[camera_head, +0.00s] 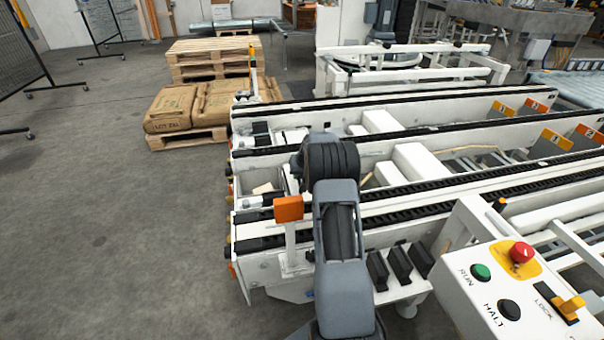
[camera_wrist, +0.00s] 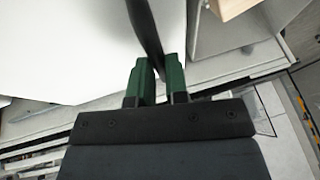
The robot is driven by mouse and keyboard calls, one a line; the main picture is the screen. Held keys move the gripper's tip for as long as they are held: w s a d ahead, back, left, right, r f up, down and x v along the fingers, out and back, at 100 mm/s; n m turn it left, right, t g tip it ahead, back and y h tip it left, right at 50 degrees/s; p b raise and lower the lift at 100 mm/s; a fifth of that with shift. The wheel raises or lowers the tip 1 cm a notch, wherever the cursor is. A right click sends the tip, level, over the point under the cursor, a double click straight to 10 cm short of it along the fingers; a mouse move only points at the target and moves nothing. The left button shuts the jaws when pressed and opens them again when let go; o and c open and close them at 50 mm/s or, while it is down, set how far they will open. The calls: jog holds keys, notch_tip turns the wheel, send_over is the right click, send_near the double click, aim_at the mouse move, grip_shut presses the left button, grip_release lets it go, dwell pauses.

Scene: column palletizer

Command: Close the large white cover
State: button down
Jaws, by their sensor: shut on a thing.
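In the wrist view my gripper (camera_wrist: 160,75) has two green fingers, shut on a dark bar (camera_wrist: 146,30) that looks like the handle of the large white cover. The white cover (camera_wrist: 65,45) fills the upper left of that view, and the bar runs up along its right part. The lower end of the bar is hidden between the fingers. In the head view my arm hides the gripper, and I cannot tell the cover from the other white parts of the machine there.
A pale wooden-looking piece (camera_wrist: 232,7) shows beside a grey recess in the wrist view. The head view shows black-topped conveyor rails (camera_head: 420,195), a control box (camera_head: 478,298) with buttons at right, and stacked pallets (camera_head: 208,62) with brown sacks (camera_head: 172,107).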

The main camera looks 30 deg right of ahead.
jog(key=shift+w+a, duration=0.1)
jog(key=shift+a, duration=0.1)
jog(key=c, duration=1.3)
grip_release()
jog(key=shift+w+a, duration=0.1)
jog(key=shift+a, duration=0.05)
jog(key=shift+o, duration=0.9)
jog(key=shift+d, duration=0.2)
jog(key=shift+s+r, duration=0.2)
jog(key=shift+r, duration=0.05)
jog(key=p+v, duration=0.3)
jog(key=v, duration=1)
jog(key=shift+r, duration=0.1)
